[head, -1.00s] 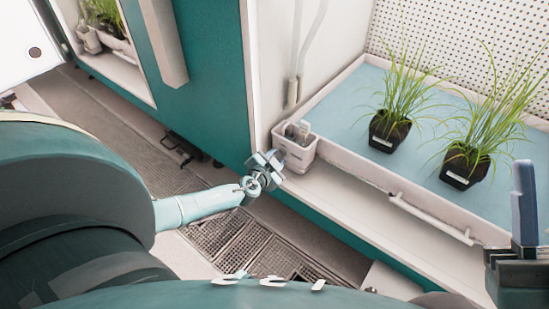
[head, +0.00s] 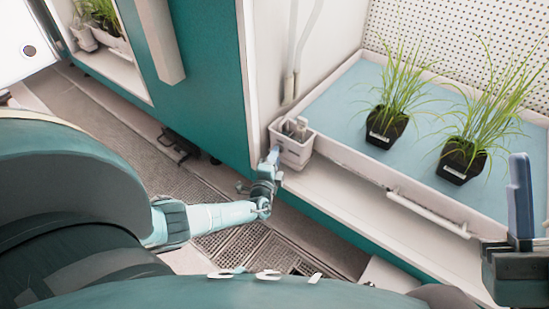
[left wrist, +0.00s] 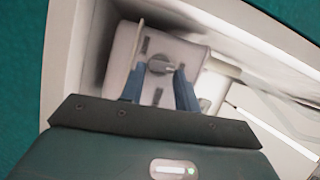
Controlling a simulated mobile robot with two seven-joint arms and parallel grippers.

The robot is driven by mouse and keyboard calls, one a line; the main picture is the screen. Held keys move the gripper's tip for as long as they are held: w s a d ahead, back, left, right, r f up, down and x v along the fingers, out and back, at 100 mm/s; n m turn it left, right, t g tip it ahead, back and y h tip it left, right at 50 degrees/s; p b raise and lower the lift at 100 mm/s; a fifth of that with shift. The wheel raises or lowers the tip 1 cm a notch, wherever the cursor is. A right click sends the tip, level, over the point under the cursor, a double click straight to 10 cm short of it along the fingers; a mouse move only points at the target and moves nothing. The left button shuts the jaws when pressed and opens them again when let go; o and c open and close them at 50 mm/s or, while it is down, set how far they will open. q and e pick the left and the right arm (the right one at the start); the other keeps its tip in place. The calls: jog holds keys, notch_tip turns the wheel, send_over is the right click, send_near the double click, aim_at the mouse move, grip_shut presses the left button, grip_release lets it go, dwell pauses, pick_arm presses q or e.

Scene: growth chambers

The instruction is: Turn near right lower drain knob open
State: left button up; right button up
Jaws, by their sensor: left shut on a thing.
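The drain knob (left wrist: 160,64) is a small grey round knob on the front of a pale slotted box in the left wrist view. My left gripper (left wrist: 160,80) has its two blue fingers on either side of the knob and is shut on it. In the head view my left gripper (head: 273,157) reaches the front of the white box (head: 296,152) at the near corner of the shelf; the knob is hidden there behind the gripper. My right gripper (head: 520,195) shows partly at the right edge, with one blue finger upright; its opening cannot be told.
A white tray (head: 345,160) with a blue mat holds two black pots of grass (head: 386,127) (head: 463,160). A white bar handle (head: 428,214) is on the tray's front. A teal cabinet wall (head: 205,90) stands left. Floor gratings (head: 235,248) lie below.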

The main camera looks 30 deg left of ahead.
pick_arm(q)
jog(key=shift+m, duration=0.5)
jog(key=shift+f, duration=0.1)
jog(key=o, duration=1)
jog(key=p+v, duration=0.2)
jog(key=v, duration=0.4)
jog(key=p+v, duration=0.2)
jog(key=v, duration=0.5)
jog(key=shift+s+f, duration=0.1)
jog(key=shift+f, duration=0.15)
pick_arm(e)
jog(key=f+m+h, duration=0.1)
jog(key=m+h, duration=0.1)
jog(key=f+m+h, duration=0.3)
jog(key=f+m, duration=0.1)
jog(key=shift+w+a+f+g+h, duration=0.1)
jog(key=shift+w+a+g+h, duration=0.2)
jog(key=shift+h, duration=0.1)
jog(key=shift+d, duration=0.1)
